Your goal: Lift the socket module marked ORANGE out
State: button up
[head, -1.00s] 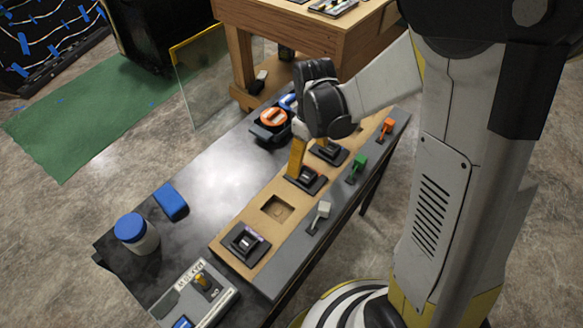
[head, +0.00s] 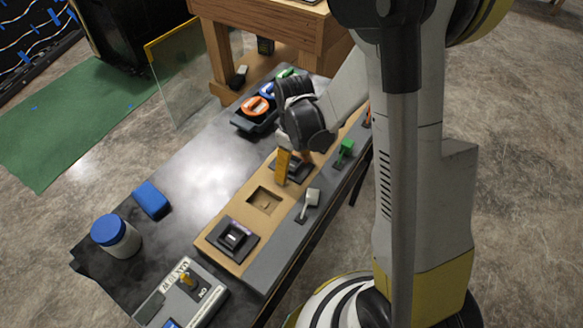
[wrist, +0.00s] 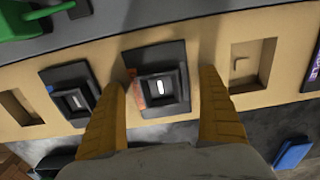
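In the wrist view, a black socket module (wrist: 158,80) with an orange-red label on its left side sits in the tan panel (wrist: 113,49). My gripper (wrist: 162,84) is open, with one yellow finger on each side of this module; I cannot tell whether they touch it. The label's wording is not readable. In the head view, my gripper (head: 292,168) points down at the panel, partly hiding the modules there. Another black module (wrist: 72,98) with a blue label sits to the left in the wrist view.
An empty recess (head: 265,201) separates this module from a purple-labelled module (head: 238,237). A white lever (head: 307,203) and a green lever (head: 345,150) stand along the grey strip. A blue block (head: 152,200) and a blue-lidded jar (head: 116,237) stand on the dark tabletop.

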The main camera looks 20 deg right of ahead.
aim_at(297, 165)
jog(key=c, duration=1)
jog(key=shift+r, duration=0.2)
jog(key=shift+c, duration=0.7)
jog(key=r+p, duration=0.1)
jog(key=r, duration=0.2)
jog(key=d+r+p, duration=0.1)
jog(key=shift+s+r+p, duration=0.3)
jog(key=shift+r+p, duration=0.05)
jog(key=c, duration=0.5)
jog(key=shift+s+d+r+p, duration=0.85)
jog(key=shift+d+r+p, duration=0.15)
jog(key=shift+d+r, duration=0.6)
jog(key=shift+s+d+r+p, duration=0.85)
jog(key=shift+d+r+p, duration=0.2)
jog(key=shift+d+r, duration=0.55)
jog(key=shift+s+d+r+p, duration=0.95)
jog(key=shift+d+r, duration=0.4)
jog(key=shift+r, duration=0.4)
jog(key=shift+w, duration=0.1)
